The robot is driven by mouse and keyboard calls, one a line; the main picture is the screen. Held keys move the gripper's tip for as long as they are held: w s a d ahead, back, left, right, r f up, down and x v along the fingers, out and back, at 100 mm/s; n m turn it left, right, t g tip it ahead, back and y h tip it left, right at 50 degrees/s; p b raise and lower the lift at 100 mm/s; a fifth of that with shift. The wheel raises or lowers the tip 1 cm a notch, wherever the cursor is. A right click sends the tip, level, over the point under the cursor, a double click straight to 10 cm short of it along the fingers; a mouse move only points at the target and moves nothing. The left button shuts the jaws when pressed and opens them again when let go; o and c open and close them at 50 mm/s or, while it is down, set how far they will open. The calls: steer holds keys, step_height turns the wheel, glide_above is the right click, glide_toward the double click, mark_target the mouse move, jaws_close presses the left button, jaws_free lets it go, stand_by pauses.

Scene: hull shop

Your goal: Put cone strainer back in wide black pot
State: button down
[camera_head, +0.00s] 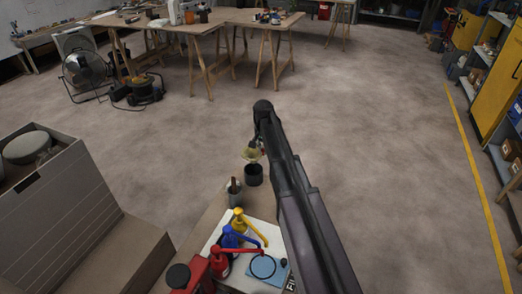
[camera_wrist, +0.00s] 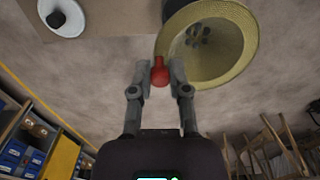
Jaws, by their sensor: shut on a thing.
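The cone strainer (camera_wrist: 232,75) is a yellowish mesh cone with a pale rim and a red handle end (camera_wrist: 160,74). My gripper (camera_wrist: 160,70) is shut on that red end, and the cone extends to the upper right in the wrist view. In the head view the strainer (camera_head: 252,155) hangs just below my gripper (camera_head: 257,143), partly hidden by it. The wide black pot (camera_head: 254,177) stands at the far end of the bench, just below the strainer in the picture. The gap between strainer and pot is hard to judge.
A tin with a brush (camera_head: 235,190) stands left of the pot. Yellow, blue and red pump bottles (camera_head: 238,222) and a blue sheet (camera_head: 266,270) are nearer on the bench (camera_head: 207,222). A large box-like bench (camera_head: 65,205) is at left. Open floor lies beyond.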

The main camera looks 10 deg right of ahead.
step_height(320, 180, down, 9)
steer(key=b, duration=0.8)
steer(key=shift+b, duration=0.4)
stand_by(0.3)
stand_by(0.4)
steer(key=c, duration=0.5)
jaws_free()
steer(key=shift+o, duration=0.7)
steer(key=o, duration=0.3)
